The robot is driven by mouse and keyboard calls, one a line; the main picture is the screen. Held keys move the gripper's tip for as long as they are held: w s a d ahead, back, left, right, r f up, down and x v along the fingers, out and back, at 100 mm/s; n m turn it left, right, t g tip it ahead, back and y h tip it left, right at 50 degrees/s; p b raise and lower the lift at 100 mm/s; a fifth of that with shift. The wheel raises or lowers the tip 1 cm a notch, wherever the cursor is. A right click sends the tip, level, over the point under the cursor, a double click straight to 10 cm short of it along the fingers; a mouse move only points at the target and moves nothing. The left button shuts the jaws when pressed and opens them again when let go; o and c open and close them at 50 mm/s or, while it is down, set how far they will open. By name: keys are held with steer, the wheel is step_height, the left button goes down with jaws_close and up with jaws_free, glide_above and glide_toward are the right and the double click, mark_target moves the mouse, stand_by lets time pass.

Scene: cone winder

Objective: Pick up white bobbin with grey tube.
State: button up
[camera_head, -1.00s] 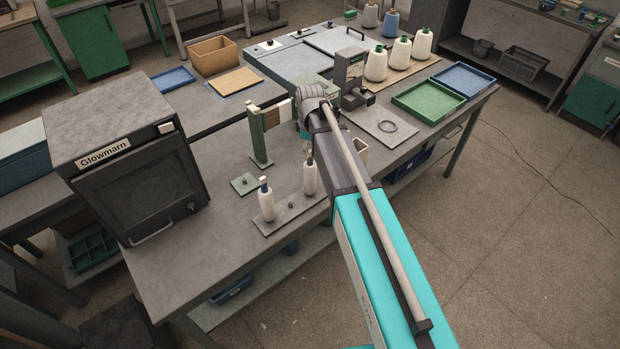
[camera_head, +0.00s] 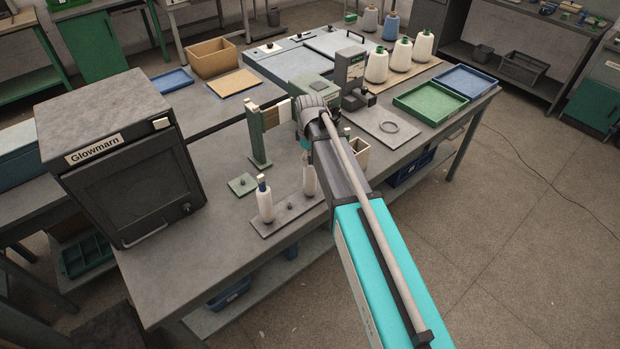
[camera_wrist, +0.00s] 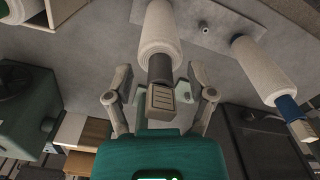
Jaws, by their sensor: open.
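The white bobbin with grey tube (camera_wrist: 160,38) is in the upper middle of the wrist view, its dark grey tube and a small beige block at its near end. It also shows in the head view (camera_head: 309,181), upright on a grey plate (camera_head: 288,219), its top partly hidden by my arm. My gripper (camera_wrist: 160,78) is open, one finger on each side of the tube end, with gaps on both sides and nothing held. In the head view the gripper is mostly hidden behind my arm. A similar white bobbin with a blue tube (camera_wrist: 262,65) stands beside it.
A green post stand (camera_head: 258,140) is behind the bobbins. A dark Glowmarn oven (camera_head: 130,170) stands at the left. A cream open box (camera_head: 358,158) is close right of my arm. Green (camera_head: 430,101) and blue trays lie further right. The table front left is clear.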

stand_by(0.3)
jaws_close()
steer(key=shift+r, duration=0.15)
stand_by(0.3)
step_height(320, 180, up, 3)
steer(key=p, duration=0.3)
steer(key=s+d+r+p, duration=0.2)
steer(key=s+r+p, duration=0.7)
steer(key=s, duration=0.4)
steer(key=shift+s+d+r+p, duration=0.2)
steer(key=shift+s+r+p, duration=0.2)
steer(key=shift+p, duration=0.1)
steer(key=shift+f, duration=0.1)
